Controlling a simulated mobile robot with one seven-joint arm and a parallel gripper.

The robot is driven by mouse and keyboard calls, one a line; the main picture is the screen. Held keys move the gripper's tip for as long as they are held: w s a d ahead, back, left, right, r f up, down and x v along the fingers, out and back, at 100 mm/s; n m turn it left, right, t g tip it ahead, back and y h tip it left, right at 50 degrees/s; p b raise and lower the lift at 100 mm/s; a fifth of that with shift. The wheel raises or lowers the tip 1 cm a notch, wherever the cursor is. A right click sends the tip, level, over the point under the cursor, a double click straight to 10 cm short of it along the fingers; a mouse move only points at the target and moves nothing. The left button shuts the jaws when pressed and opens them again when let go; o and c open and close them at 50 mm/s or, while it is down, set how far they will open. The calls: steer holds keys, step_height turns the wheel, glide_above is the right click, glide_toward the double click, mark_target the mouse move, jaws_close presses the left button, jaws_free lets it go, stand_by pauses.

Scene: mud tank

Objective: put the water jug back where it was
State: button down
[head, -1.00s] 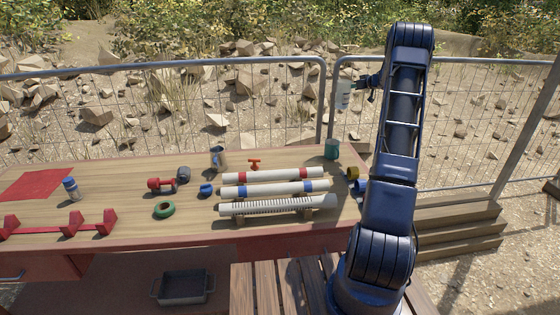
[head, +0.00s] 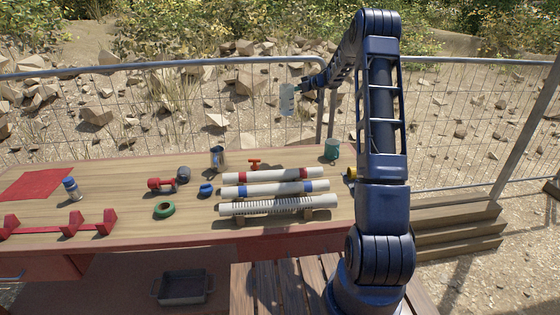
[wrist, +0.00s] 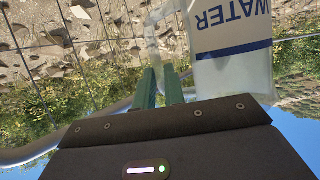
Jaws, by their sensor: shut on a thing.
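The water jug (head: 287,100) is a small translucent white container held in the air above the back of the workbench, roughly upright. In the wrist view the jug (wrist: 235,72) shows a white label reading WATER, upside down in that picture. My gripper (head: 297,89) is at the jug's right side in the head view. In the wrist view the green fingers of my gripper (wrist: 161,80) are close together at the jug's pale handle (wrist: 156,38), shut on it. The fingertips' exact contact is partly hidden.
A red mat (head: 36,184) lies at left. A wire fence (head: 190,105) stands behind.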

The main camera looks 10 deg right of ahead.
steer(key=s+a, duration=0.1)
steer(key=a, duration=0.3)
step_height(320, 180, down, 25)
steer(key=shift+n+g, duration=0.3)
steer(key=shift+g, duration=0.1)
stand_by(0.6)
steer(key=shift+s+d+f, duration=0.1)
steer(key=shift+f, duration=0.05)
steer(key=c, duration=1.5)
jaws_free()
